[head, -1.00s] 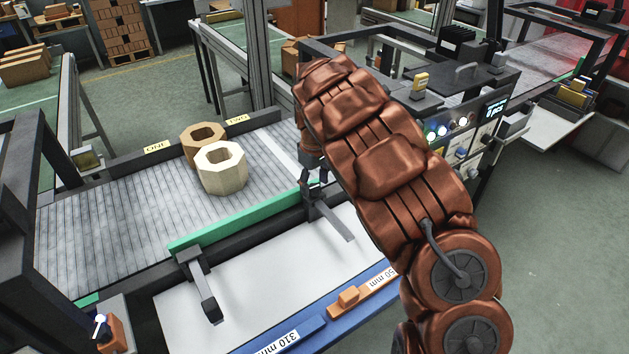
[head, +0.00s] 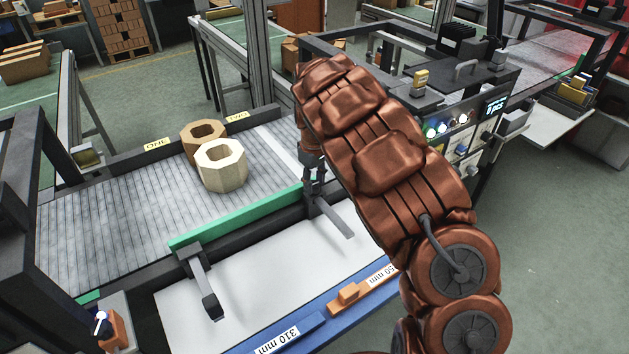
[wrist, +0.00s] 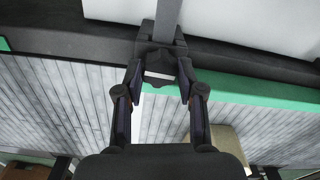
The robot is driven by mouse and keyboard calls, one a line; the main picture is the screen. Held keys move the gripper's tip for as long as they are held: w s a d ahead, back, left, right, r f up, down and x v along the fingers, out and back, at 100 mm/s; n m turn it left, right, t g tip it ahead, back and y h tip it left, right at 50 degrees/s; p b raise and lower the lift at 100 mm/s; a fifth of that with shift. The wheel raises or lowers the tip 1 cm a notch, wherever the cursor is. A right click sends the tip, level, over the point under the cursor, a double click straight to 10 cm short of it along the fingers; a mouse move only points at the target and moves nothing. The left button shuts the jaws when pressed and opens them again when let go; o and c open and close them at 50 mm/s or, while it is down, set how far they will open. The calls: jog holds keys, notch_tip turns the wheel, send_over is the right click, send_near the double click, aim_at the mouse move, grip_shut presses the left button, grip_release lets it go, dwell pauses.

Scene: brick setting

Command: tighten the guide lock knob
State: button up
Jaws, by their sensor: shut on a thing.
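The green guide rail (head: 235,222) runs along the near edge of the ribbed conveyor; it also shows in the wrist view (wrist: 250,92). A dark clamp with a grey bar (head: 336,218) sits at its right end. In the wrist view the lock knob (wrist: 159,66), a dark block with a pale face, sits on this clamp between my fingertips. My gripper (head: 314,183) is shut on the knob, one finger on each side; it fills the middle of the wrist view (wrist: 160,82). My arm hides part of the area behind the clamp in the head view.
A second clamp (head: 203,283) holds the rail's left part. A pale octagonal ring (head: 221,178) and a brown one (head: 190,148) stand on the conveyor (head: 110,215). A blue strip with size labels (head: 318,332) and an orange slider (head: 349,292) lies in front. A control panel (head: 463,138) stands right.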

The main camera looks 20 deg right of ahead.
aim_at(314, 183)
jog(key=shift+m+b, duration=0.3)
jog(key=shift+b, duration=0.05)
jog(key=shift+f+m+b, duration=0.15)
jog(key=shift+m+b, duration=0.65)
jog(key=shift+b, duration=0.05)
jog(key=shift+r+m+b, duration=0.2)
jog(key=shift+m+b, duration=0.8)
jog(key=shift+m, duration=0.9)
jog(key=o, duration=1.1)
jog(key=shift+o, duration=0.2)
notch_tip(314, 183, up, 12)
